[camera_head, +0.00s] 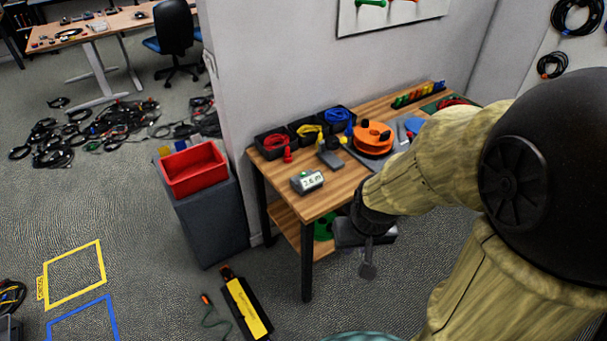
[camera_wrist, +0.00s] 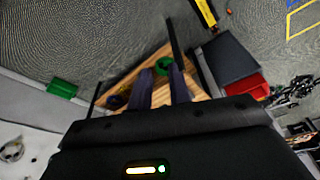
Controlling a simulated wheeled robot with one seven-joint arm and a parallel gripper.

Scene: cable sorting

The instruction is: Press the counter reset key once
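The counter (camera_head: 308,182) is a small grey device with a display that seems to read "2.6 m". It sits at the near left end of the wooden workbench (camera_head: 335,195). Its reset key is too small to make out. My gripper (camera_head: 368,270) hangs beyond the bench's front edge, right of and lower in the picture than the counter, and apart from it. In the wrist view, its two dark fingers (camera_wrist: 162,80) stand apart with nothing held between them. The counter cannot be made out in the wrist view.
Black bins of cable (camera_head: 270,145), an orange reel (camera_head: 373,138) and a dark tool (camera_head: 330,158) stand on the bench behind the counter. A red bin (camera_head: 194,168) on a grey cabinet stands left. A yellow-topped case (camera_head: 246,308) lies on the floor.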

